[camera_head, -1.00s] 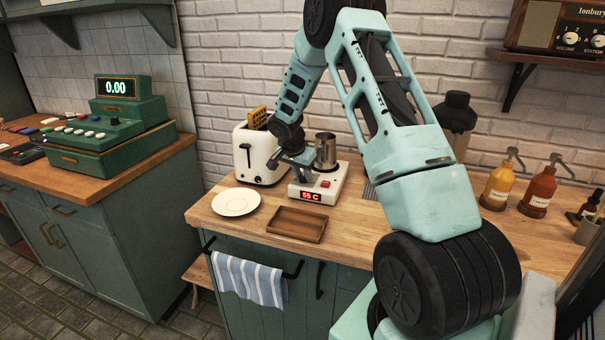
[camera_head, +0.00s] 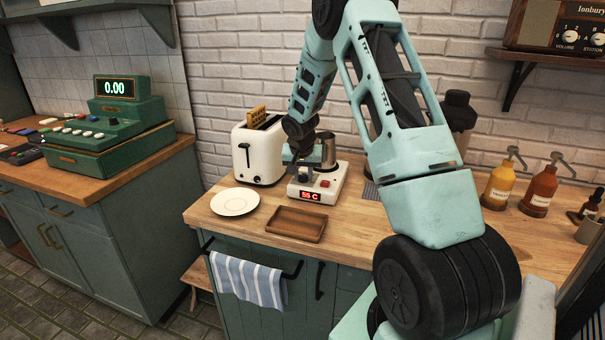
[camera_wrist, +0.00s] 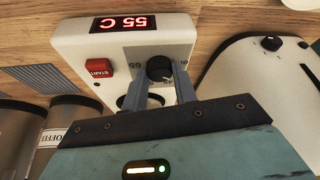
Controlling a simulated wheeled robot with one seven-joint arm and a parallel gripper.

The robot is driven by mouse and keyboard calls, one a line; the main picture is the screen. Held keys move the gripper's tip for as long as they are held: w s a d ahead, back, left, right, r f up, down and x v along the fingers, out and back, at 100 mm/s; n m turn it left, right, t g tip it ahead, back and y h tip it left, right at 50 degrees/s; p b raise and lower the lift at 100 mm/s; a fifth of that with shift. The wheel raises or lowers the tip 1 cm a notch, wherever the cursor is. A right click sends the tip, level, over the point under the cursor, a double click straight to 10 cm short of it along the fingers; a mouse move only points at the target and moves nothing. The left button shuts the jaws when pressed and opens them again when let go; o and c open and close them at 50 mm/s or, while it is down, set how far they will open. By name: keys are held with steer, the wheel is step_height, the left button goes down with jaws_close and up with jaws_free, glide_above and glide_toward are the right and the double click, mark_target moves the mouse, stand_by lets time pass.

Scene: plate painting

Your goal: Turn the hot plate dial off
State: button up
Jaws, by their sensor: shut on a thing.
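The white hot plate (camera_head: 327,186) stands on the wooden counter with a metal cup (camera_head: 328,150) on top. Its red display (camera_head: 310,195) reads 55 C, and the same display (camera_wrist: 124,23) shows upside down in the wrist view. The dark round dial (camera_wrist: 159,69) sits on the hot plate's front. My gripper (camera_wrist: 163,82) points at the dial, its two fingers on either side of it and shut on it. In the head view my gripper (camera_head: 302,172) is over the hot plate's front left and partly hides the dial.
The white toaster (camera_head: 259,155) with bread stands close on the left. A white plate (camera_head: 235,202) and a wooden tray (camera_head: 296,224) lie in front. A red start button (camera_wrist: 99,67) is beside the dial.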

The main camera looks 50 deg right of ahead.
steer(key=n+p, duration=0.1)
steer(key=n+y+p, duration=0.1)
steer(key=n+p, duration=0.2)
steer(key=shift+s+d+r+t, duration=0.15)
steer(key=shift+r+t, duration=0.1)
steer(key=shift+t, duration=0.15)
steer(key=shift+f+n+t+y+p, duration=0.15)
steer(key=shift+n+t+y+p, duration=0.25)
steer(key=shift+n+p, duration=0.7)
steer(key=shift+f, duration=0.1)
steer(key=o, duration=1)
steer(key=shift+c, duration=0.2)
steer(key=b+v, duration=0.1)
steer(key=v, duration=1.6)
steer(key=shift+d+r, duration=0.2)
steer(key=shift+r, duration=0.1)
